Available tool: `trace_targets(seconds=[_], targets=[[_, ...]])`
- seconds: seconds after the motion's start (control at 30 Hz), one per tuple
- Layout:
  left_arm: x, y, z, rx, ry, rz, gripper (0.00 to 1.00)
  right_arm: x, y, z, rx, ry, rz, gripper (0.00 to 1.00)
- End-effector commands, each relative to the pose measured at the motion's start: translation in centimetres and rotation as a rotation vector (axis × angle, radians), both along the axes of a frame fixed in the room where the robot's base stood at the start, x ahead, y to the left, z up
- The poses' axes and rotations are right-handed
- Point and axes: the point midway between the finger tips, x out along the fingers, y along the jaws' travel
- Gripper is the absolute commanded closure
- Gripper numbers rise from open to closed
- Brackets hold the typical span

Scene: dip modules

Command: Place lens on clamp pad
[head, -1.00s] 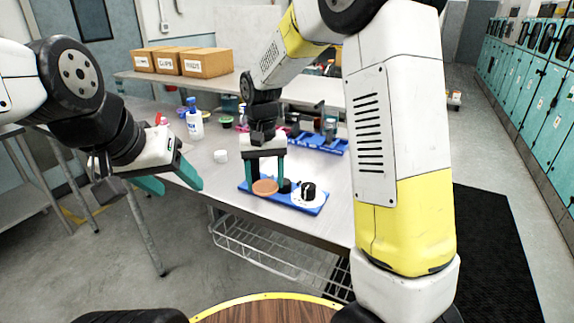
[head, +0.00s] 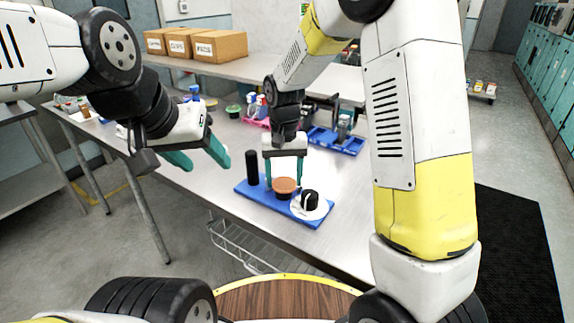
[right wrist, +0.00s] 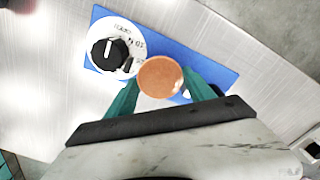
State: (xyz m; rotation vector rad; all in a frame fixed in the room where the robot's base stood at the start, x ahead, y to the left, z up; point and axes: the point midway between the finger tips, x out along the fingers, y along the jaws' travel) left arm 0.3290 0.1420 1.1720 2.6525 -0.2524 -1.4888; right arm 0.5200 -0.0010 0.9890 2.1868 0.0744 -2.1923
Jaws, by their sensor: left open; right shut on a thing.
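A copper-coloured round piece (head: 285,184) is between the fingers of my right gripper (head: 284,179), low over the blue tray (head: 246,190); whether it touches the tray is unclear. In the right wrist view the piece (right wrist: 160,78) shows its flat round face between the teal fingers (right wrist: 163,93). A white marked disc with a black knob (head: 310,202) is to its right on the tray, and a black upright post (head: 251,167) is to its left. I cannot tell which part is the lens or the clamp pad. My left gripper (head: 200,161) is open and empty, left of the tray.
Another blue tray (head: 338,141) with dark parts lies farther back on the metal table (head: 225,180). Bottles and tubs stand near it. Cardboard boxes (head: 205,45) sit on a table behind. The table between the trays is partly clear.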

Motion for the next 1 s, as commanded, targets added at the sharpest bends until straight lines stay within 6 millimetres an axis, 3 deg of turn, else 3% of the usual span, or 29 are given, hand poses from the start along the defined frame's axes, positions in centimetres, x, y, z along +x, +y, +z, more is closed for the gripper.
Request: trace_targets(seconds=[0.27, 0.3, 0.4, 0.77, 1.0], targets=[[0.0, 0.0, 0.0, 0.0, -0.001, 0.0, 0.43, 0.0, 0.0, -0.3, 0.001, -0.001, 0.001, 0.76], [0.0, 0.0, 0.0, 0.0, -0.001, 0.0, 0.43, 0.0, 0.0, -0.2, 0.001, -0.002, 0.001, 0.3], [0.0, 0.0, 0.0, 0.0, -0.001, 0.0, 0.43, 0.0, 0.0, -0.2, 0.001, -0.001, 0.001, 0.16], [0.0, 0.0, 0.0, 0.0, -0.001, 0.0, 0.43, 0.0, 0.1, 0.3, 0.001, -0.002, 0.001, 0.16], [0.0, 0.0, 0.0, 0.0, -0.001, 0.0, 0.43, 0.2, 0.1, 4.4, 0.003, -0.007, 0.001, 0.16]])
